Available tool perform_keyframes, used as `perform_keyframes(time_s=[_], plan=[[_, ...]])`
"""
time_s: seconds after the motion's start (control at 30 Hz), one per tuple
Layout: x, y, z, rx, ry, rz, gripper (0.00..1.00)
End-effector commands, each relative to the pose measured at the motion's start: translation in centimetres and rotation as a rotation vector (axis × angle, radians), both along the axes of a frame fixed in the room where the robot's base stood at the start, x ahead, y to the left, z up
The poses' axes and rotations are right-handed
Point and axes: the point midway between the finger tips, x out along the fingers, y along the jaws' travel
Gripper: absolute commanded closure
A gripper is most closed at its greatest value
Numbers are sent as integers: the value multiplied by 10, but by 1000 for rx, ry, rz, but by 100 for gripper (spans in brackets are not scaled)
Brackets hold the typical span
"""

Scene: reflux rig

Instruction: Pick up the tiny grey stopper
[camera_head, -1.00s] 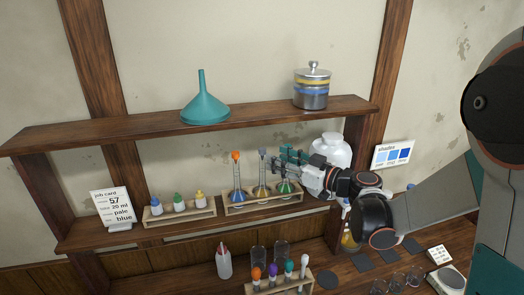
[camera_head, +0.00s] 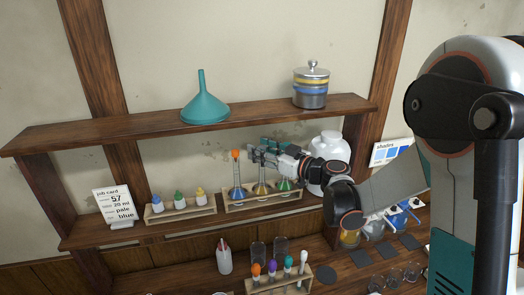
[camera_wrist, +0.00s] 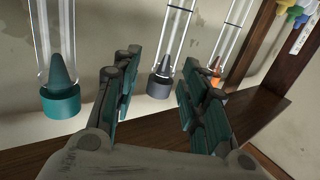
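The small grey stopper (camera_wrist: 160,86) sits in the mouth of the middle glass flask, between the teal and orange stoppers, in the wrist view. My gripper (camera_wrist: 158,80) is open, one finger to each side of the grey stopper in that picture; I cannot tell whether either touches it. In the head view my gripper (camera_head: 261,150) is at the top of the middle flask (camera_head: 260,187), which holds amber liquid. There its fingers hide the grey stopper. The orange stopper (camera_head: 236,155) tops the left flask; the teal stopper (camera_wrist: 61,100) is left in the wrist view.
The flasks stand in a wooden rack (camera_head: 232,206) on the lower shelf. The upper shelf (camera_head: 150,128), with a teal funnel (camera_head: 204,108), hangs just above my gripper. A white jar (camera_head: 329,160) stands close to its right. Dropper bottles in another rack (camera_head: 160,217) stand left.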

Motion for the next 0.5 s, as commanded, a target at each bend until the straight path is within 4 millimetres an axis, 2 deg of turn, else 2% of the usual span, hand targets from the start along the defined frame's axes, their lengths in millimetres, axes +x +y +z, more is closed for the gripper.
perform_keyframes(time_s=[0.03,0.17,0.2,0.5], plan=[[0,0,0,0,0,0,71],[0,0,0,0,0,0,88],[0,0,0,0,0,0,90],[0,0,0,0,0,0,90]])
